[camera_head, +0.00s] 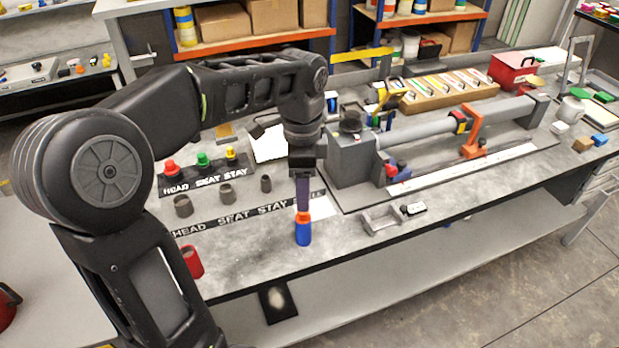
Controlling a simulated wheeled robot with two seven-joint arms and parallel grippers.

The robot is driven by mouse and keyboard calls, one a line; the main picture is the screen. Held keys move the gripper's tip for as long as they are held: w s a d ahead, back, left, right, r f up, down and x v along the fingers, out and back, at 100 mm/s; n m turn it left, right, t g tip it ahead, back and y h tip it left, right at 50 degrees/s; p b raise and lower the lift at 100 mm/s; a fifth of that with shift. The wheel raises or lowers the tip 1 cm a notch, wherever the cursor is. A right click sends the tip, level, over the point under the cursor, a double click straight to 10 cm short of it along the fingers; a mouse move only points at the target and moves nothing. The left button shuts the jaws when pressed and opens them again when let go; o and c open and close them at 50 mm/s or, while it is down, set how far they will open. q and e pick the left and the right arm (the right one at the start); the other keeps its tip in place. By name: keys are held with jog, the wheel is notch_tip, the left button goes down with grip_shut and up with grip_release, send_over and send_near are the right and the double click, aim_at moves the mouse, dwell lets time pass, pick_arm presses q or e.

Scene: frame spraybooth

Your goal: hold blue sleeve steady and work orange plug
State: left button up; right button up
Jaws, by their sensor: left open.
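A blue sleeve (303,236) stands upright near the front edge of the grey workbench (262,252). An orange plug (303,217) sits at its top. My left gripper (303,207) comes straight down from above, with its open fingertips at the top of the orange plug. I cannot tell whether the fingers touch the plug. The fingers hide part of its upper end. My right gripper is out of view, and nothing is seen holding the blue sleeve.
A red sleeve (192,262) stands left at the front edge. Several grey cups (225,194) stand behind a label strip. Red, green and yellow plugs (203,160) sit on a labelled board. A grey machine (350,155) stands right, behind a small grey tray (381,219).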

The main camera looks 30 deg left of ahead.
aim_at(303, 217)
pick_arm(q)
jog(key=shift+s, duration=0.1)
jog(key=shift+f+p, duration=0.45)
jog(key=shift+f, duration=3.45)
grip_shut()
grip_release()
jog(key=shift+r, duration=0.1)
